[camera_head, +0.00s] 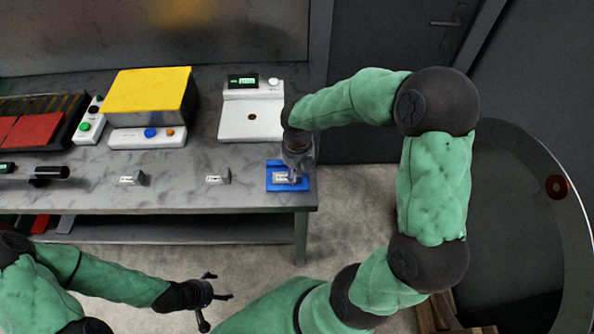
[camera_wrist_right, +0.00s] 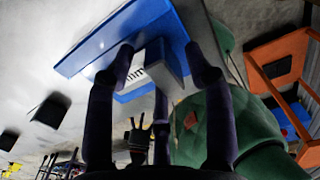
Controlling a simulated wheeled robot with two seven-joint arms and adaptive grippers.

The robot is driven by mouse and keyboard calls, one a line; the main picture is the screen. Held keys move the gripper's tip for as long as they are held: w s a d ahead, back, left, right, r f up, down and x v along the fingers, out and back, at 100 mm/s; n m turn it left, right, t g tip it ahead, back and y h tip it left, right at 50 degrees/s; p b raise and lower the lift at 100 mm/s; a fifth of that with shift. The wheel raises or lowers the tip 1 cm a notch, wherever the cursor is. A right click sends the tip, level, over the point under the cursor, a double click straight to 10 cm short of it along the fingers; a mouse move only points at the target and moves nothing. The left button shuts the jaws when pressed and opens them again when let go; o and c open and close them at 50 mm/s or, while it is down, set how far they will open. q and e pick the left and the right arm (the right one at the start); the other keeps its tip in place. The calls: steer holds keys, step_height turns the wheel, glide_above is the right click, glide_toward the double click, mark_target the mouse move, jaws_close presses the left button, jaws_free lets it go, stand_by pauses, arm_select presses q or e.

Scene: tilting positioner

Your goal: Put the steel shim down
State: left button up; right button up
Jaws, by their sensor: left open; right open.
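The steel shim, a small grey piece with a printed white label (camera_head: 282,178), sits in the blue tray (camera_head: 272,187) at the table's right front corner. In the right wrist view the shim (camera_wrist_right: 172,66) rests on the blue tray (camera_wrist_right: 95,52) between my fingers. My right gripper (camera_head: 294,172) is open and points down over the tray, its fingers around the shim; it also shows in the wrist view (camera_wrist_right: 162,72). Whether any finger touches the shim cannot be told. My left gripper (camera_head: 208,294) is open and empty, below and in front of the table.
Two small labelled grey blocks (camera_head: 132,179) (camera_head: 217,177) stand left of the tray. A white scale (camera_head: 251,118) with a green display is behind it. A yellow-topped box (camera_head: 147,92), a button box (camera_head: 88,128) and a rack with red plates (camera_head: 32,130) fill the left.

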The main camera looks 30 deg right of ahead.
mark_target(297, 171)
step_height(297, 171, up, 12)
steer(key=p, duration=0.3)
stand_by(0.7)
